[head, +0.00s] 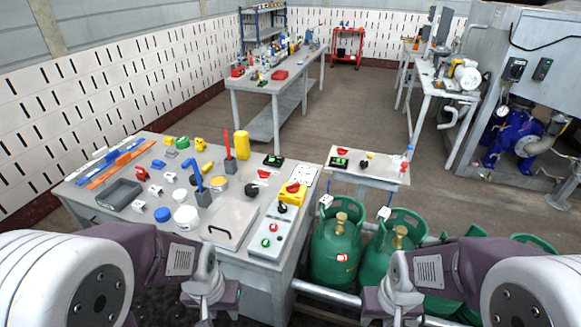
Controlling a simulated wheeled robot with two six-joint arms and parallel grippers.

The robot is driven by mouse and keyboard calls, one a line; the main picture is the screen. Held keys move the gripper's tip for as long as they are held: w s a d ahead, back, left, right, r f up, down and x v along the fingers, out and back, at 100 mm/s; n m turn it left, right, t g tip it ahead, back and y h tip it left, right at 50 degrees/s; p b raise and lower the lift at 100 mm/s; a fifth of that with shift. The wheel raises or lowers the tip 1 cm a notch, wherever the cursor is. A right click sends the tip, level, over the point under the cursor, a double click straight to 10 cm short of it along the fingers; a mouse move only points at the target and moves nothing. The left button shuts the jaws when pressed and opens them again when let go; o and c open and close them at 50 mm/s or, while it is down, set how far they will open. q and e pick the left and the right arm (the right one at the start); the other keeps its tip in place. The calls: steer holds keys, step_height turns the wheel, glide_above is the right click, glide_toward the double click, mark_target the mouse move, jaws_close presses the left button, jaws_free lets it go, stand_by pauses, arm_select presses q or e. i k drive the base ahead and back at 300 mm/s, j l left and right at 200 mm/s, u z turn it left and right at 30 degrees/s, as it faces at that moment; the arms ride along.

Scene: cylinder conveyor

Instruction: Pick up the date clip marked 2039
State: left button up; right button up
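Several small white pieces lie on the left workbench, among them one near the grey tray (138,206), one further back (155,190) and one behind that (170,177). They may be date clips, but any marking is too small to read, so I cannot tell which is 2039. Small white tags also sit on the collars of two green gas cylinders, the left tag (326,200) and the right tag (384,213). My left and right arms reach in at the bottom corners. The fingers of both grippers are below the picture edge.
The left workbench (232,215) is crowded with a grey tray (119,195), a blue holder, tubs, a metal lid and a button panel (272,240). Green gas cylinders (338,245) stand right of it behind a rail. A small side table (378,174) is behind them. Open floor lies beyond.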

mark_target(154, 190)
steer(key=u, duration=1.3)
